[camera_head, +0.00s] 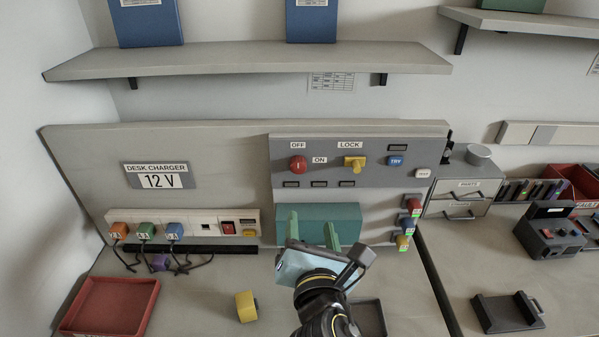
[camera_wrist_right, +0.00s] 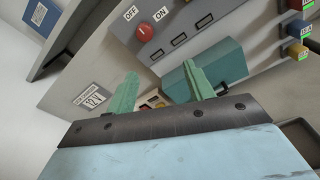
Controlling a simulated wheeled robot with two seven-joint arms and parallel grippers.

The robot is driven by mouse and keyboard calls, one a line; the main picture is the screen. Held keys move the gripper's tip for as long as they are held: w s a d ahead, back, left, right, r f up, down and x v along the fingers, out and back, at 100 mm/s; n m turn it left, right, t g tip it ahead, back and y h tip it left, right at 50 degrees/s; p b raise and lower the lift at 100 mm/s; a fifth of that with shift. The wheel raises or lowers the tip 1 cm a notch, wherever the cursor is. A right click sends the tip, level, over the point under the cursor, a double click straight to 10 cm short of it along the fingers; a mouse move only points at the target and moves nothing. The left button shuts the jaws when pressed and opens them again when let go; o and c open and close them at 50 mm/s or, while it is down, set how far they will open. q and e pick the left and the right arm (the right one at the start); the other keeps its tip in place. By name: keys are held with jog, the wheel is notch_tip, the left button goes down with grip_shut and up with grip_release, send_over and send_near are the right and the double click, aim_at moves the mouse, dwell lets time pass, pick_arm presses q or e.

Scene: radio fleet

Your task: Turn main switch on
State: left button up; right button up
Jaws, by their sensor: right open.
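The main switch is likely the red knob (camera_head: 298,163) on the grey panel (camera_head: 400,175), between the labels OFF and ON. The red knob also shows in the right wrist view (camera_wrist_right: 145,33), above my fingers. My right gripper (camera_head: 312,232) is in front of the panel, below the knob and apart from it. Its two green fingers stand spread with nothing between them; they also show in the right wrist view (camera_wrist_right: 160,88). My left gripper is in neither view.
A yellow knob (camera_head: 354,162) under LOCK and a blue TRY button (camera_head: 396,161) sit right of the red knob. A teal box (camera_head: 345,217) is below the panel, behind my right gripper. A power strip (camera_head: 200,222), red tray (camera_head: 108,306) and yellow block (camera_head: 246,306) lie left.

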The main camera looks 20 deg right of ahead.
aim_at(299, 167)
jog(key=w, duration=0.4)
jog(key=w+d+r+n, duration=0.1)
jog(key=w, duration=0.4)
jog(key=w+d+r+n+t, duration=0.1)
jog(key=w, duration=0.3)
jog(key=shift+w+r, duration=0.1)
jog(key=shift+w, duration=0.05)
jog(key=c, duration=1)
